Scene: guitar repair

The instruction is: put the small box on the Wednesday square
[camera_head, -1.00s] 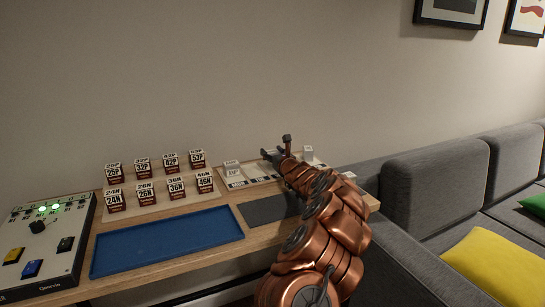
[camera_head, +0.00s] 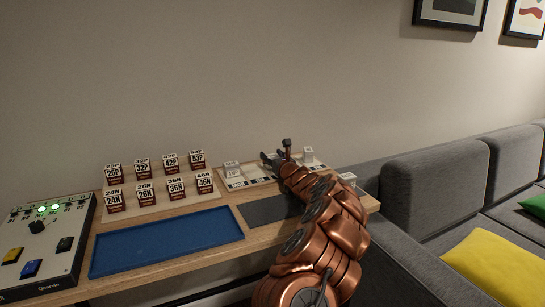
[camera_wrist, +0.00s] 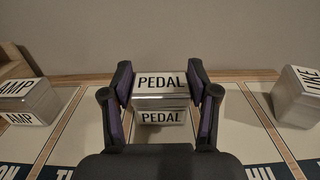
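The small box, a silver block marked PEDAL (camera_wrist: 161,82), sits between the fingers of my gripper (camera_wrist: 161,88) in the wrist view, with a finger close against each side. The pale day board (camera_wrist: 88,128) lies below, its columns marked with partly hidden day letters. The box is over the column between the one starting with T at left and the one showing HU at right. That middle label is hidden by my gripper. In the head view my gripper (camera_head: 276,157) is over the board (camera_head: 238,183), and the box cannot be made out.
A box marked AMP (camera_wrist: 28,102) stands left on the board and one marked LIKE (camera_wrist: 297,97) right. Several labelled blocks stand on a stand (camera_head: 160,207) farther left. A blue tray (camera_head: 165,243), a dark mat (camera_head: 268,210) and a control panel (camera_head: 48,240) share the table.

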